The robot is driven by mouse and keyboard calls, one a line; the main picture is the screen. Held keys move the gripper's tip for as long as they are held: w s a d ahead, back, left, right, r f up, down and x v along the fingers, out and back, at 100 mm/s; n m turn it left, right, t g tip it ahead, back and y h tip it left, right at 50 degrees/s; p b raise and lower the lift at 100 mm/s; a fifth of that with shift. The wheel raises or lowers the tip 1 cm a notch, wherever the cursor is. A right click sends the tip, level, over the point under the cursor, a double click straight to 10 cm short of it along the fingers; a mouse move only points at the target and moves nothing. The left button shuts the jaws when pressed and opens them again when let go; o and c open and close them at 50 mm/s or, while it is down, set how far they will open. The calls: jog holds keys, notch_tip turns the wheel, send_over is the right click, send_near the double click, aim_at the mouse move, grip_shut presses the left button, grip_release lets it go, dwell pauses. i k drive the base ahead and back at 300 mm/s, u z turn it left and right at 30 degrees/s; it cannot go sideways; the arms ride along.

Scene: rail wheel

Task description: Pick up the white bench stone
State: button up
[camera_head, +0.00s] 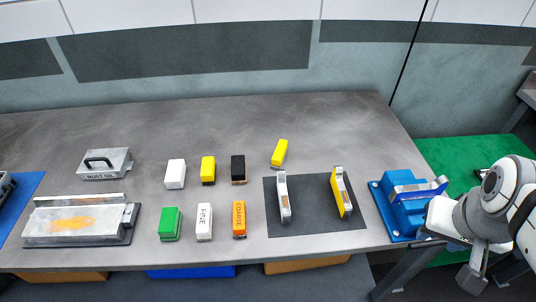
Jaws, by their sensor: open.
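Two plain white-sided blocks stand on the grey bench, left of its middle. One is an unmarked white block (175,174) in the back row. The other is a white block marked FINE (204,222) in the front row, between a green block (170,224) and an orange block marked COARSE (239,219). Both stand free of their neighbours. My arm is folded at the right edge, beyond the bench's right end. My gripper (473,278) seems to be the grey end hanging low there, open and far from both white blocks; its fingers are hard to make out.
A yellow block (208,170) and a black block (238,169) share the back row. A dark mat (311,219) bears a white-and-grey tool and a yellow tool. A blue vise-like fixture (403,206) stands between my arm and the blocks. A metal box (104,164) is left.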

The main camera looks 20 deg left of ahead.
aim_at(204, 219)
jog(key=u, duration=1.75)
jog(key=k, duration=0.9)
jog(key=u, duration=0.15)
jog(key=i, duration=1)
jog(key=u, duration=0.05)
jog(key=k, duration=0.45)
jog(key=u, duration=0.05)
